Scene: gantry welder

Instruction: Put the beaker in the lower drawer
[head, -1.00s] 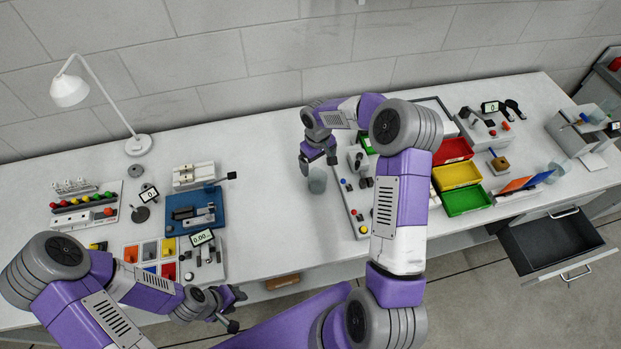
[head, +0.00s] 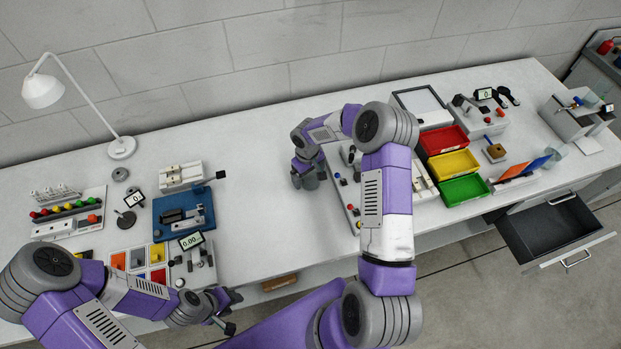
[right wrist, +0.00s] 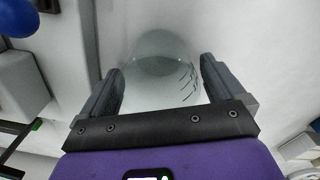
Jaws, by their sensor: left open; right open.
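The clear glass beaker (right wrist: 160,62) stands on the bench between the two fingers of my right gripper (right wrist: 164,88) in the right wrist view. The fingers are open, one on each side of it. In the head view my right gripper (head: 308,180) is low over the bench and hides most of the beaker. The lower drawer (head: 545,228) is pulled open under the right end of the bench, and its inside looks empty. My left gripper (head: 228,308) is open and empty at the front left edge of the bench.
Red, yellow and green bins (head: 465,188) stand between my right arm and the drawer. A panel of knobs (head: 350,200) lies just right of my right gripper. Another clear vessel (head: 557,152) stands at the bench's right.

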